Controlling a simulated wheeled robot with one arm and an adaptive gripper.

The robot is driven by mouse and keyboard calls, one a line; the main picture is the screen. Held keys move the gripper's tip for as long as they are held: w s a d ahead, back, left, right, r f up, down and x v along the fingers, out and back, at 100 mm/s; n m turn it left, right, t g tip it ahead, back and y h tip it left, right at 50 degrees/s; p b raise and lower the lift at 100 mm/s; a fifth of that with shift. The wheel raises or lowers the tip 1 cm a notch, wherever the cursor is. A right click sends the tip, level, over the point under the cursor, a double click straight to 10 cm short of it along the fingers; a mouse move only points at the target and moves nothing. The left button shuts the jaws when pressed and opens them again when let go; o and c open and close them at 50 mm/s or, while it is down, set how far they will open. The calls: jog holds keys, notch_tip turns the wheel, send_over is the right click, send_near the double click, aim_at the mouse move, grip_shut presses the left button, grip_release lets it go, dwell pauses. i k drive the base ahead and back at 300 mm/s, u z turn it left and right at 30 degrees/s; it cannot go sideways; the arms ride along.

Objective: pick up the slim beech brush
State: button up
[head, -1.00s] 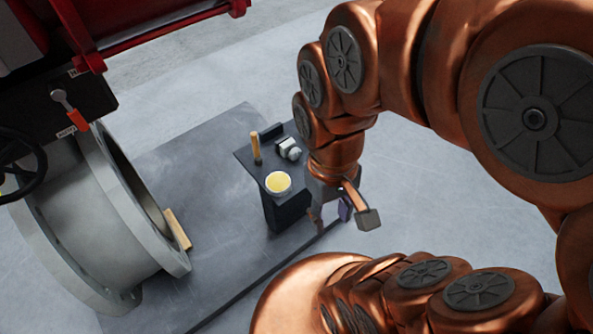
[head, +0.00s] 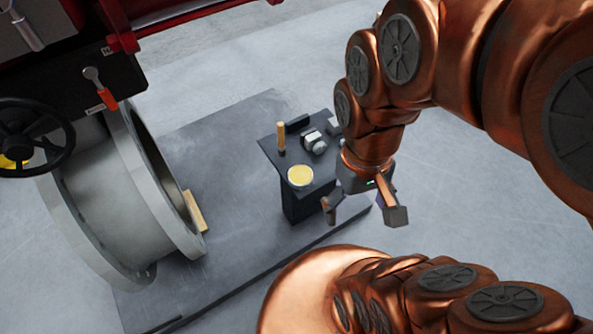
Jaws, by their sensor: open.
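A slim upright stick with a pale wooden upper part and a dark lower end, which looks like the beech brush (head: 281,136), stands on the small dark stand (head: 268,149), near its left edge. My gripper (head: 363,212) hangs to the right of and nearer than the stand, its fingers spread apart and pointing down. Nothing shows between the fingers. The gripper is clearly apart from the brush, with the yellow-filled dish (head: 301,175) lying between them in the picture.
A grey metal fitting (head: 314,141) and a dark block (head: 297,123) share the stand top. A large grey flanged pipe (head: 95,200) stands left, with a wooden block (head: 195,212) by its rim. A black handwheel (head: 30,138) is far left. The grey base plate (head: 235,240) is mostly bare.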

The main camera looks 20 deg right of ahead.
aim_at(282, 151)
jog(key=u, duration=0.2)
jog(key=k, duration=0.75)
jog(key=u, duration=1)
jog(key=i, duration=0.5)
jog(key=z, duration=0.05)
